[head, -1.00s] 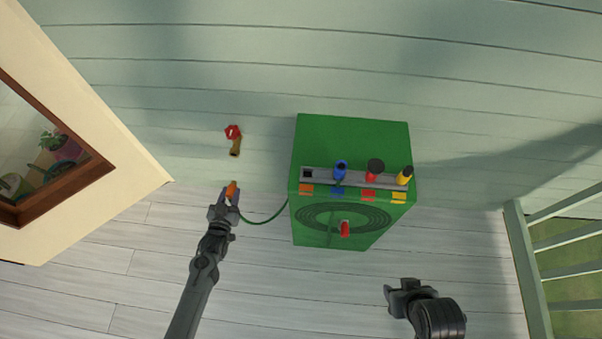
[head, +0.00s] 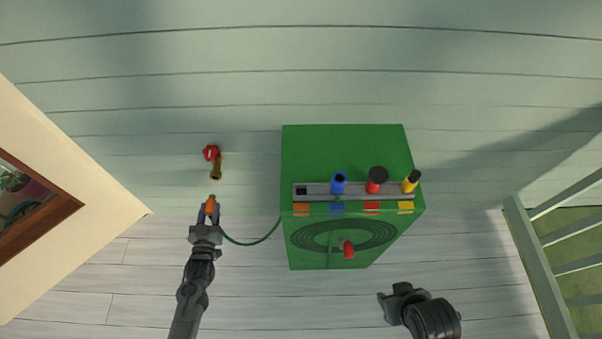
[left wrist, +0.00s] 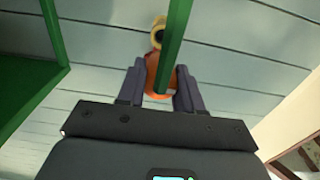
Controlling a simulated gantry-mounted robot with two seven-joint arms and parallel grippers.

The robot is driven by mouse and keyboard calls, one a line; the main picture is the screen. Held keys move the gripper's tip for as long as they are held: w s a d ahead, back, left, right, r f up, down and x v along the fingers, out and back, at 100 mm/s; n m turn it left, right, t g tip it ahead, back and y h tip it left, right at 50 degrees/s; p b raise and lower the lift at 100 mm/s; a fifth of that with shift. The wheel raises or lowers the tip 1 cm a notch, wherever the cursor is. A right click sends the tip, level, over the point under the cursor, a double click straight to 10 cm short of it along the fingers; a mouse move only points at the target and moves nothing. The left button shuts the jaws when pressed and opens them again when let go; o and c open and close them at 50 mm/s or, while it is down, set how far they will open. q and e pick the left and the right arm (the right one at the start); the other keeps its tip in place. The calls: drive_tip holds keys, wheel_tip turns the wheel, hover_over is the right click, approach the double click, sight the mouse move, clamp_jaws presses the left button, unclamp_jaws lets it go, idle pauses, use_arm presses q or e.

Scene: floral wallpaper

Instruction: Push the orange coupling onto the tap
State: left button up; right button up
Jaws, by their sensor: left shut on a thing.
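The brass tap (head: 216,171) with a red handle (head: 211,153) sticks out of the pale green wall, left of the green box. My left gripper (head: 207,217) is shut on the orange coupling (head: 210,208), just below the tap's mouth, with a small gap between them in the head view. In the left wrist view the coupling (left wrist: 153,72) sits between the fingers, partly hidden by the green hose (left wrist: 174,40). A yellowish ring (left wrist: 158,28) shows beyond it; contact there is unclear. My right gripper (head: 397,298) is at lower right, away from the tap; its jaws are unclear.
The green box (head: 340,150) stands right of the tap, with blue (head: 339,183), red (head: 376,180) and yellow (head: 411,182) pieces in its grey tray. The green hose (head: 255,242) runs from it to the coupling. A window wall is at left, a railing (head: 530,260) at right.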

sight(212, 196)
use_arm(q)
drive_tip(key=shift+w+f, duration=0.1)
drive_tip(key=shift+w, duration=0.1)
drive_tip(key=shift+s+a+f, duration=0.15)
drive_tip(key=shift+s+a, duration=0.05)
drive_tip(key=shift+s, duration=0.5)
drive_tip(key=shift+w, duration=0.6)
drive_tip(key=shift+w+b, duration=0.7)
drive_tip(key=shift+w, duration=0.15)
drive_tip(key=shift+w+b, duration=0.6)
drive_tip(key=shift+w, duration=1.15)
use_arm(e)
drive_tip(key=f, duration=0.3)
drive_tip(key=shift+s+a+f, duration=0.1)
drive_tip(key=shift+s, duration=0.25)
drive_tip(key=shift+a, duration=0.1)
